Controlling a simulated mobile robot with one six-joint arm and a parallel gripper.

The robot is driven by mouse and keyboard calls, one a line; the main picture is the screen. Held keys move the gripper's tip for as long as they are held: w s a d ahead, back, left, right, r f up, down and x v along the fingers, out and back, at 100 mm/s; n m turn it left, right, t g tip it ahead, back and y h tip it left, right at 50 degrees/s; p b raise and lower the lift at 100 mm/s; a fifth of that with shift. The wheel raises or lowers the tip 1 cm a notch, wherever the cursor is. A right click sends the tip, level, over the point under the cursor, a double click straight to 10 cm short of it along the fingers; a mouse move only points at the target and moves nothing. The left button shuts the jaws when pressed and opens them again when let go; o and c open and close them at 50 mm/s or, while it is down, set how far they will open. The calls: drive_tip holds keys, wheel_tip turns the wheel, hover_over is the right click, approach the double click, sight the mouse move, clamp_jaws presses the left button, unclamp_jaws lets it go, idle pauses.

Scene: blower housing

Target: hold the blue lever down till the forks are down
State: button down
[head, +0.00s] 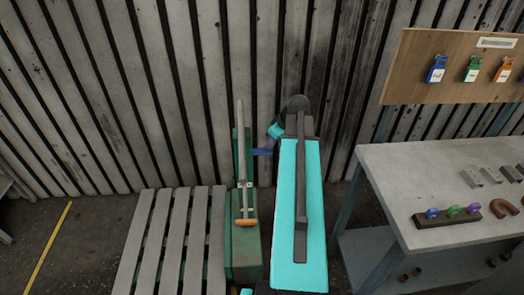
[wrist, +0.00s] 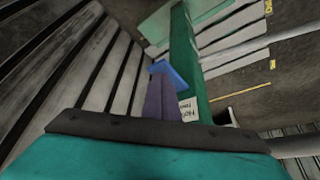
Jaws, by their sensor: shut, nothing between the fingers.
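The blue lever (head: 261,152) sticks out from the right side of the green lift (head: 244,262) in the head view. In the wrist view the blue lever (wrist: 172,74) lies just past my fingertips, beside the green column (wrist: 185,55). My gripper (wrist: 161,88) is shut and empty, its purple-grey fingers pointing at the lever. The tips overlap the lever in the picture; whether they touch it I cannot tell. In the head view my gripper is mostly hidden by my arm. I cannot make out the forks or their height.
A grey slatted pallet (head: 165,240) lies left of the lift. A pale pole with an orange handle (head: 246,222) stands before it. A workbench (head: 400,160) with small parts is on the right, below a tag board (head: 450,65). A corrugated wall (head: 130,100) closes the back.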

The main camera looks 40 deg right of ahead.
sight(271, 152)
drive_tip(key=shift+f+b, duration=1.1)
drive_tip(key=shift+f, duration=0.55)
drive_tip(key=shift+r, duration=0.1)
drive_tip(key=shift+r+p, duration=0.95)
drive_tip(key=shift+r, duration=0.65)
